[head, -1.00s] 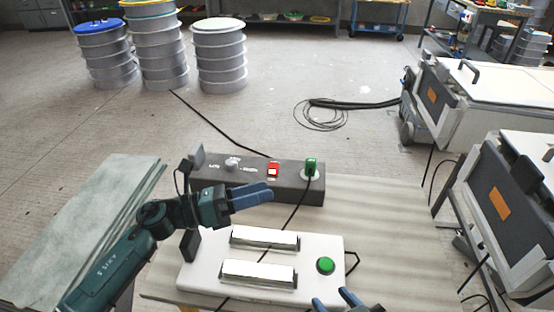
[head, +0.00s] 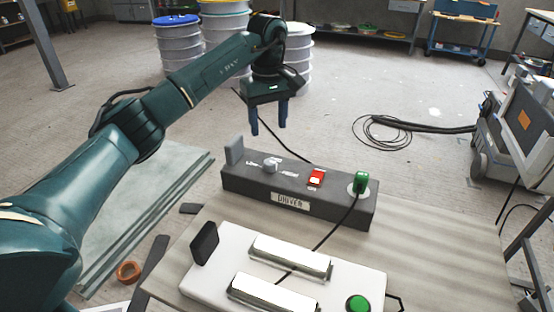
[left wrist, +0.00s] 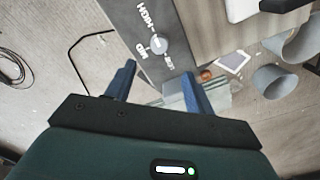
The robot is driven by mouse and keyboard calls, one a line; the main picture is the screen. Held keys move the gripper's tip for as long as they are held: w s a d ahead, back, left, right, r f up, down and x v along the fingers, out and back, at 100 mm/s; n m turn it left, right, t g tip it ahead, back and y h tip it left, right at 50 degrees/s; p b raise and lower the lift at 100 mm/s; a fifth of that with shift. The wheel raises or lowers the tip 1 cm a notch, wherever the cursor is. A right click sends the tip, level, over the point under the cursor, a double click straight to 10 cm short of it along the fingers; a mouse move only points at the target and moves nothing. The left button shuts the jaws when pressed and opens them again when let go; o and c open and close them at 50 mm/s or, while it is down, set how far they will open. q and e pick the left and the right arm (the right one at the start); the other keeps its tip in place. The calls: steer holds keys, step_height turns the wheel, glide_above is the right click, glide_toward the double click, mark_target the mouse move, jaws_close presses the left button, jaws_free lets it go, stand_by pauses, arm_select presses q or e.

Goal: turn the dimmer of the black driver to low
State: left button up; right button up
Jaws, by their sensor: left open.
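The black driver (head: 240,184) is a long dark box labelled DRIVER on the bench in the head view. Its dimmer is a small grey knob (head: 270,165) on top, between printed labels; where it points is too small to tell. My left gripper (head: 268,127) points down, open and empty, above and just behind the knob, not touching it. In the left wrist view the knob (left wrist: 160,45) shows beyond the open fingers (left wrist: 159,75), with HIGH printed to its upper left and a LOW label below right. My right gripper is not in view.
On the driver are a red switch (head: 316,177) and a green plug (head: 361,183) with a black cable. An upright grey plate (head: 234,150) stands at its left end. In front is a white unit (head: 213,270) with two bright bars and a green button (head: 358,303).

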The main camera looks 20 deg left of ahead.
mark_target(270, 161)
arm_select(q)
step_height(270, 161, down, 11)
steer(key=shift+r+b, duration=0.1)
steer(key=shift+b, duration=0.4)
steer(key=shift+d, duration=0.1)
steer(key=shift+c, duration=0.4)
steer(key=c, duration=0.9)
